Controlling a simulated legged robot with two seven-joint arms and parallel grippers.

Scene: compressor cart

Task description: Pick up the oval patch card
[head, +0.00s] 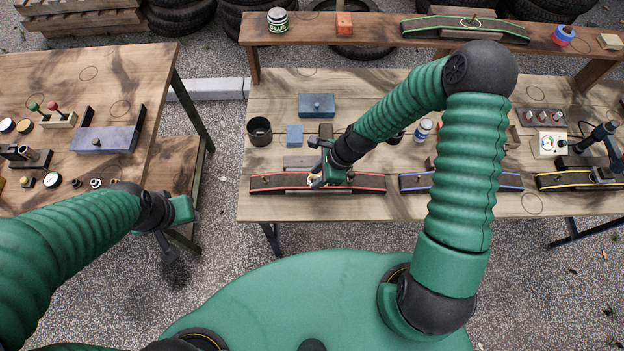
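I cannot make out for certain which thing is the oval patch card. My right gripper (320,180) points down over the red-edged strip (360,184) at the front of the right bench. A small pale thing shows at its fingertips, too small to name, and I cannot tell whether the fingers are closed on it. Flat blue pieces, a small one (295,136) and a larger one with a knob (317,104), lie behind this gripper. My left gripper (168,248) hangs over the gap between the benches, seen from above, its finger opening unclear.
A blue-edged strip (480,182) and a yellow-edged strip (560,181) lie along the front edge. A black cup (259,131) stands at the left. The raised shelf (385,27) holds a glue tin (278,20). The left bench (60,80) carries small parts.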

